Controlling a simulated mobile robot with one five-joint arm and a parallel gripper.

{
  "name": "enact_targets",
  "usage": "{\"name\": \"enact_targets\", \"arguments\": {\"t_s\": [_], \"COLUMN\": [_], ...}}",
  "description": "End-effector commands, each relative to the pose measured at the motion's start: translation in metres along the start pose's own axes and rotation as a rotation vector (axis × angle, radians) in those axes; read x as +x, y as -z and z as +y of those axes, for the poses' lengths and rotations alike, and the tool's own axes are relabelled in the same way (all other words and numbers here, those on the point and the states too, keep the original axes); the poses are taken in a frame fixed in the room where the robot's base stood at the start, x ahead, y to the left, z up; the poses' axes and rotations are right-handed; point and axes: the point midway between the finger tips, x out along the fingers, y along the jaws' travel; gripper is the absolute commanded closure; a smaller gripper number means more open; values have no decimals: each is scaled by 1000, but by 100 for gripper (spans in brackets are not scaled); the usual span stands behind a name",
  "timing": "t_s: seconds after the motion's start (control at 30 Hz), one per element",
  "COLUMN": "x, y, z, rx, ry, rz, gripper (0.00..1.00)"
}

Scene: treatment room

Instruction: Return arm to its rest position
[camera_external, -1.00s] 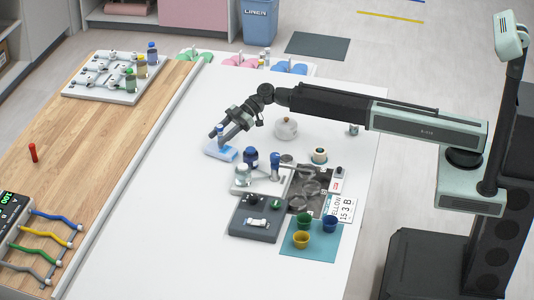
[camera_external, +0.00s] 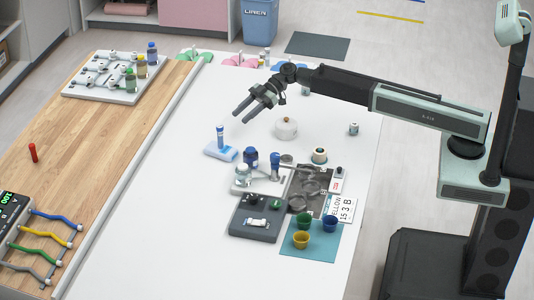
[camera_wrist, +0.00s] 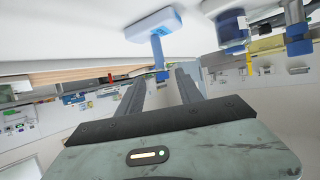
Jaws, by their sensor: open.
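My gripper (camera_external: 249,113) is open and empty, held in the air above the white table (camera_external: 185,235), up and to the right of a blue stick standing upright in a white and blue base. My arm reaches leftward from its column at the right. The blue stick (camera_external: 220,136) and its base (camera_external: 220,151) stand apart from my fingers. In the wrist view the two fingers (camera_wrist: 163,88) are spread, and the blue stick (camera_wrist: 157,52) shows beyond them with its base (camera_wrist: 154,24) near the top.
A round white lidded pot (camera_external: 286,128) stands under my forearm. A wooden counter (camera_external: 110,130) with a bottle rack lies left. The table's front left is clear.

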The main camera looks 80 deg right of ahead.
Motion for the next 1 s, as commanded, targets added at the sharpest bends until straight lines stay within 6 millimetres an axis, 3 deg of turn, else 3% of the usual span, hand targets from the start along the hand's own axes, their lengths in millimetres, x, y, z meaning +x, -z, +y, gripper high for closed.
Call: {"name": "enact_targets", "arguments": {"t_s": [0.13,0.27,0.37,0.47,0.57,0.7,0.8,0.9,1.0], "x": [0,-2,-11,-28,-55,-118,-166,-207,-233], "y": [6,54,98,110,102,70,35,1,-13], "z": [-2,-16,-57,-109,-158,-214,-234,-242,-242], "rx": [-1,-11,-42,-66,-3,187,359,533,677], "ry": [3,26,56,94,110,33,-110,-291,-448], "rz": [0,0,-35,-170,-355,-674,-876,-1017,-1089], "gripper": [57,57,57,57,57,57,57,57,57]}}
